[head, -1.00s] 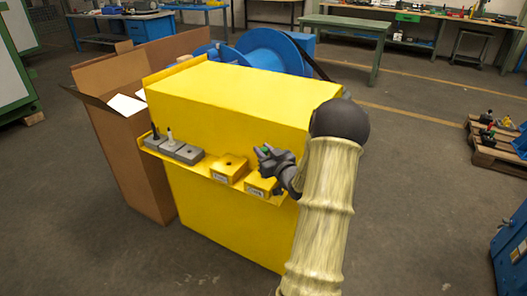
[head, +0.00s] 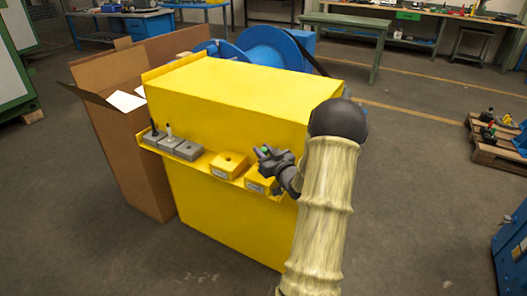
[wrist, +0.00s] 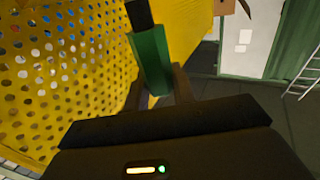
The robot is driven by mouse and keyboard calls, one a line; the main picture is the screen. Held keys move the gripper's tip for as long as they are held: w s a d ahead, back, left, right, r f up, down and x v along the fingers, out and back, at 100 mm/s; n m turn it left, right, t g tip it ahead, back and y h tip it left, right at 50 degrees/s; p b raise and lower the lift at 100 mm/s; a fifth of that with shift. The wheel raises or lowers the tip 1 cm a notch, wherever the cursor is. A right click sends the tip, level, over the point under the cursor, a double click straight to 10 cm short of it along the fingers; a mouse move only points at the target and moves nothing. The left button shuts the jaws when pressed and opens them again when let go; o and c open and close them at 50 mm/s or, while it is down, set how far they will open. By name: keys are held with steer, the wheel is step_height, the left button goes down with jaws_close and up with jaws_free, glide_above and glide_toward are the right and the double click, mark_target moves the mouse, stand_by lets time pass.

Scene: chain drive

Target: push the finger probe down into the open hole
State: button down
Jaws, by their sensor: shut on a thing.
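My gripper (head: 264,153) is shut on a finger probe with a green body, seen close up in the wrist view (wrist: 151,64). The probe's end at the top of that view is dark. In the head view the gripper is over the right end of the yellow ledge, above and partly in front of the right yellow block (head: 256,184). Any hole in that block is hidden. The left yellow block (head: 226,170) shows a dark open hole in its top. I cannot tell whether the probe touches either block.
Grey blocks (head: 187,151) stand on the ledge's left, with a black probe (head: 154,127) and a white probe (head: 169,131) upright in them. The yellow cabinet (head: 230,95) rises behind the ledge. An open cardboard box (head: 130,160) stands left. The floor in front is clear.

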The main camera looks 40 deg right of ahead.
steer(key=shift+f+b, duration=0.9)
steer(key=shift+f, duration=0.35)
steer(key=c, duration=1.1)
jaws_free()
steer(key=shift+s, duration=0.15)
steer(key=s+a, duration=0.2)
steer(key=s, duration=1.5)
steer(key=shift+a+p, duration=0.2)
steer(key=shift+p, duration=0.25)
steer(key=shift+w, duration=0.1)
